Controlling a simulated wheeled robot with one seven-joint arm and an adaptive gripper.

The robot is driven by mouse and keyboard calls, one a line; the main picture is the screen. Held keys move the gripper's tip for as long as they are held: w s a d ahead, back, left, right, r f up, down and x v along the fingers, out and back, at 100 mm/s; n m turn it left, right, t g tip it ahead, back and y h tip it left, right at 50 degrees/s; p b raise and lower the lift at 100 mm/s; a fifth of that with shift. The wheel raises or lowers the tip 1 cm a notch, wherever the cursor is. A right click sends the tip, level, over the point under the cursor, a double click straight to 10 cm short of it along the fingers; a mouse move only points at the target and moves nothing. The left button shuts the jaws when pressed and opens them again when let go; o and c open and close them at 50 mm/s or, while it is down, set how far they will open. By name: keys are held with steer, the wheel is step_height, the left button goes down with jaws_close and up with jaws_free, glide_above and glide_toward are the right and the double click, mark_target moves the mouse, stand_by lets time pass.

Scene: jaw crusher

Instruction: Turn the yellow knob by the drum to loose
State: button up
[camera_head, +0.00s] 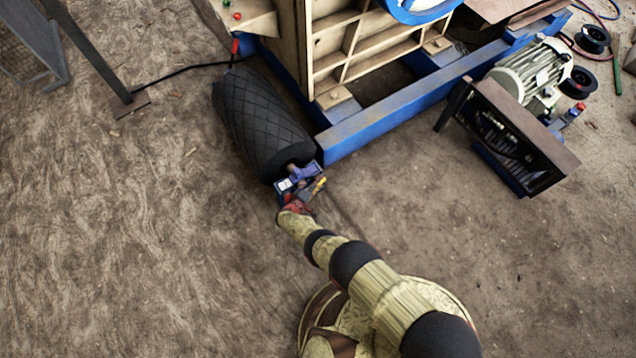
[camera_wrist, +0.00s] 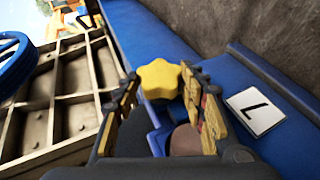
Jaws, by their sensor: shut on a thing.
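The yellow knob (camera_wrist: 160,79) is lobed and sits between the two finger pads of my gripper (camera_wrist: 162,100) in the wrist view, with the gripper shut on it. A white plate with a black mark (camera_wrist: 255,110) lies on the blue surface to the right of the knob. In the head view my gripper (camera_head: 306,192) is at the near end of the black drum (camera_head: 262,120), beside a blue bracket (camera_head: 302,174). A small yellow part shows there beside the gripper; I cannot tell whether it is the knob or a finger.
The blue frame beam (camera_head: 400,104) runs to the right of the drum, with the beige ribbed crusher body (camera_head: 345,40) behind it. A motor (camera_head: 530,68) and a brown guard frame (camera_head: 510,135) stand at the right.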

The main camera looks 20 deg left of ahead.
steer(key=o, duration=1.2)
steer(key=shift+c, duration=0.2)
steer(key=v, duration=1.2)
